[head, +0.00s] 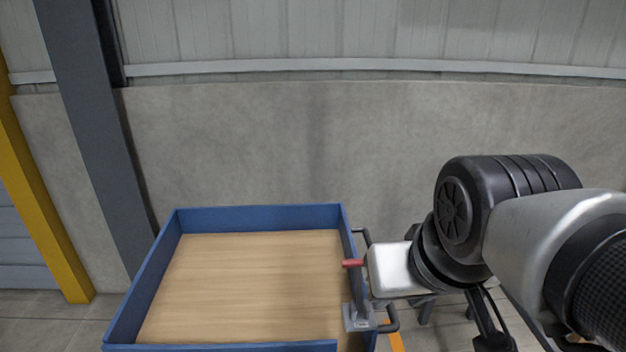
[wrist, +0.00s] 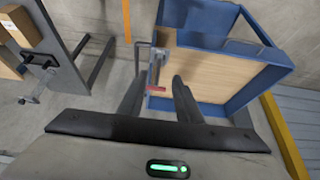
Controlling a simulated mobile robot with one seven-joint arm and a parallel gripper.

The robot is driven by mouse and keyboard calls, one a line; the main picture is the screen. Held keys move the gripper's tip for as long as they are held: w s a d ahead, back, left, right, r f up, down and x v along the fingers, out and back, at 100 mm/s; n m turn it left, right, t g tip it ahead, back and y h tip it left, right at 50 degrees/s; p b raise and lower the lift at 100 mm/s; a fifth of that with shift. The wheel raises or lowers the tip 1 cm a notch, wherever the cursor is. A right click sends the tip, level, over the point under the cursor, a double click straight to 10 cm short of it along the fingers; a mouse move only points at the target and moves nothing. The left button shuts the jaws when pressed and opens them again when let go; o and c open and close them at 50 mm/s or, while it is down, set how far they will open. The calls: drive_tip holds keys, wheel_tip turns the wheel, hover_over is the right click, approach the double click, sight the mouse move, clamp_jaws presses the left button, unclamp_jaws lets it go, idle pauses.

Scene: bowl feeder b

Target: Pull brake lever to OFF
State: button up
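The brake lever shows a red grip (head: 353,263) at the right wall of a blue bin in the head view. In the wrist view the red grip (wrist: 155,88) lies across the gap between my fingertips, with a grey metal bracket (wrist: 157,62) beyond it. My gripper (wrist: 159,80) is open, its two dark fingers apart on either side of the lever. I cannot tell whether either finger touches it. In the head view the white hand body hides the fingers and part of the lever.
The blue bin (head: 255,216) has a wooden floor and stands before a concrete wall. A dark grey handle bar (head: 391,319) juts from its right side. In the wrist view a grey panel (wrist: 55,60) with a black handle and cardboard boxes stands at the left.

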drive_tip(key=shift+w+r, duration=0.1)
drive_tip(key=shift+r, duration=0.05)
drive_tip(key=c, duration=0.5)
drive_tip(key=shift+g, duration=0.8)
drive_tip(key=w+r+p, duration=0.1)
drive_tip(key=w, duration=0.1)
drive_tip(key=w+r+p, duration=0.1)
drive_tip(key=w, duration=0.1)
drive_tip(key=w+r, duration=0.1)
drive_tip(key=w, duration=0.1)
drive_tip(key=shift+w+r+p, duration=0.3)
drive_tip(key=shift+r+p, duration=0.1)
clamp_jaws()
drive_tip(key=w+f+g+p, duration=0.25)
drive_tip(key=w+p, duration=0.25)
drive_tip(key=w, duration=1)
drive_tip(key=w+f+g+p, duration=0.2)
drive_tip(key=w+f, duration=0.4)
drive_tip(key=w, duration=0.1)
drive_tip(key=shift+w+a+f, duration=0.2)
drive_tip(key=shift+w+f, duration=0.05)
drive_tip(key=shift+f, duration=0.15)
